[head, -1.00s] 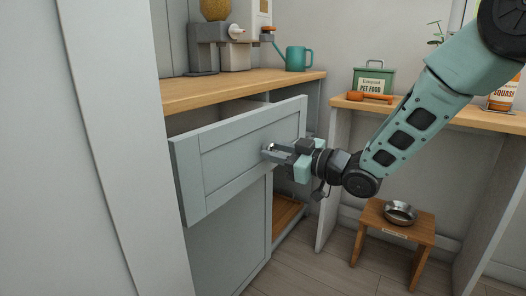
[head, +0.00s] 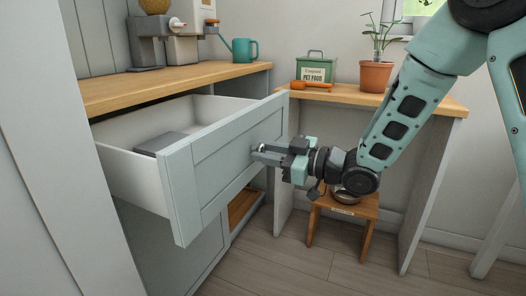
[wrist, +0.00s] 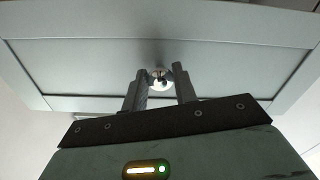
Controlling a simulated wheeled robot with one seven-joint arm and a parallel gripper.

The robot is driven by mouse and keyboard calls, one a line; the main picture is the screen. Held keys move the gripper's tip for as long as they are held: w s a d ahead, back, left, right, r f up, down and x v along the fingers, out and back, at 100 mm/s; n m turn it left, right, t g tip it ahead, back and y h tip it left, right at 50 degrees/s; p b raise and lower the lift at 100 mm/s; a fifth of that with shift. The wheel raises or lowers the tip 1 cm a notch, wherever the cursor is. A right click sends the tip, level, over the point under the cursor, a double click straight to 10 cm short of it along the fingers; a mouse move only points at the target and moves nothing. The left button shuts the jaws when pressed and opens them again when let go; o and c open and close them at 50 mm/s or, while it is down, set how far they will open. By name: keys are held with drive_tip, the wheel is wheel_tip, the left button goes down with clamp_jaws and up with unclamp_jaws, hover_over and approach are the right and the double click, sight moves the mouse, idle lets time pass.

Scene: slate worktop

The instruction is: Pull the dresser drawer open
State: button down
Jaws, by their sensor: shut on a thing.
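The dresser drawer (head: 215,168) is pulled well out from the grey cabinet under the wooden top. Its white interior shows, with a flat grey item (head: 160,143) lying inside. My gripper (head: 262,154) is at the drawer front, shut on the round metal knob. In the wrist view the drawer front (wrist: 110,62) fills the upper part. The knob (wrist: 160,77) sits between the two fingertips of my gripper (wrist: 161,84). In the head view the knob is mostly hidden by the fingers.
The wooden top (head: 175,83) holds a grey machine and a teal watering can (head: 243,50). On the desk at right stand a green pet food tin (head: 316,69) and a potted plant (head: 375,76). A small stool (head: 343,207) with a metal bowl stands behind my gripper. Floor in front is clear.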

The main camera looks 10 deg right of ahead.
drive_tip(key=c, duration=1.1)
unclamp_jaws()
drive_tip(key=p+v, duration=0.3)
drive_tip(key=v, duration=1.4)
drive_tip(key=shift+p, duration=0.35)
drive_tip(key=shift+s+d, duration=0.15)
